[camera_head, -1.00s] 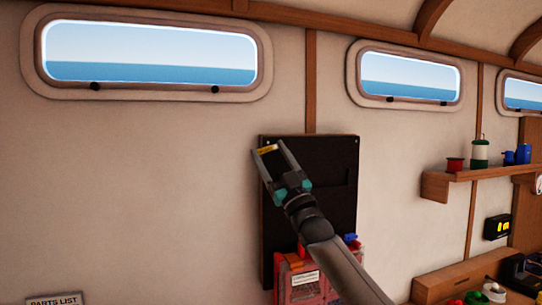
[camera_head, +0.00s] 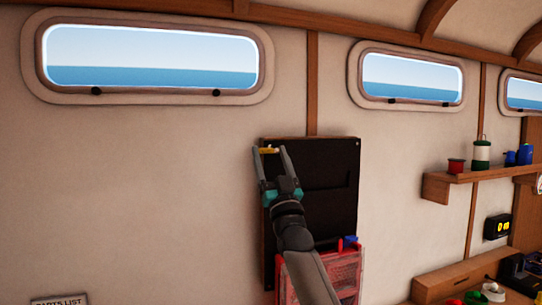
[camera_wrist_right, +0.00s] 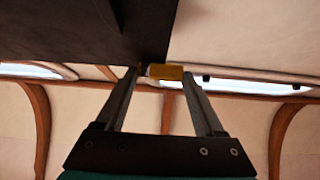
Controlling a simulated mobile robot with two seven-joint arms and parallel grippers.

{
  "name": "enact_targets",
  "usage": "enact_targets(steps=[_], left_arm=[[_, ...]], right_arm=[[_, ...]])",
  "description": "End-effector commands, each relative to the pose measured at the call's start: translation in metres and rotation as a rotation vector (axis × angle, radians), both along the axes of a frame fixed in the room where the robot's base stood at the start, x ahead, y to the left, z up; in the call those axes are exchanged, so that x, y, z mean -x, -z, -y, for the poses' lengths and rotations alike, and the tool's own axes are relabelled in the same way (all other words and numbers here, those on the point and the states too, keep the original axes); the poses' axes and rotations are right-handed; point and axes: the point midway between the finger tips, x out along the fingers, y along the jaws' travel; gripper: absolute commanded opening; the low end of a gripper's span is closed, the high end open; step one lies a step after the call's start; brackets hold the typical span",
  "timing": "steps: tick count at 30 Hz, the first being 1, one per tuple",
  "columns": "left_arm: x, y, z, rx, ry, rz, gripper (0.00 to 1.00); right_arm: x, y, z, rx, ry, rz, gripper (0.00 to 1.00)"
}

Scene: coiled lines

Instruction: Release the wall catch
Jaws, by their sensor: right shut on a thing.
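A dark board (camera_head: 325,200) is mounted on the cream wall, and it also shows in the right wrist view (camera_wrist_right: 85,25). A small yellow catch (camera_head: 268,150) sits at the board's upper left corner. In the right wrist view the yellow catch (camera_wrist_right: 166,72) lies between the fingertips, beside the board's edge. My right gripper (camera_head: 269,152) is shut on the catch, its fingers one on each side (camera_wrist_right: 162,78). How the catch joins the board is hidden. My left gripper is out of view.
A red clear-fronted box (camera_head: 335,272) hangs at the board's lower end, partly behind my right arm. A wooden shelf (camera_head: 450,182) with a red spool and bottles is to the right. A parts list sign (camera_head: 58,300) is low left. The wall left of the board is clear.

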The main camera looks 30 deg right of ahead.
Motion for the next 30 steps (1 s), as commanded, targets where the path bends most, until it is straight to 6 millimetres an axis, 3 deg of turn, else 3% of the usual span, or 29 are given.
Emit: enact_targets(steps=[5, 6, 12, 23, 30], left_arm=[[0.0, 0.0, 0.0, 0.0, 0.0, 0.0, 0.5], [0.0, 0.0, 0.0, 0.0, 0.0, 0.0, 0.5], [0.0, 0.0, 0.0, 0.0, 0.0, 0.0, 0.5], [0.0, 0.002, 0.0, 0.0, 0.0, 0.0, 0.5], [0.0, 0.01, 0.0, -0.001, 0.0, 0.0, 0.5]], right_arm=[[0.0, -0.001, 0.0, -0.002, -0.002, 0.002, 0.15], [0.0, -0.001, 0.0, -0.002, -0.002, 0.002, 0.75], [0.0, 0.0, 0.0, -0.001, -0.001, 0.002, 0.97], [0.003, 0.003, -0.001, 0.0, -0.001, 0.0, 1.0], [0.024, 0.028, -0.007, 0.0, -0.002, -0.002, 1.0]])
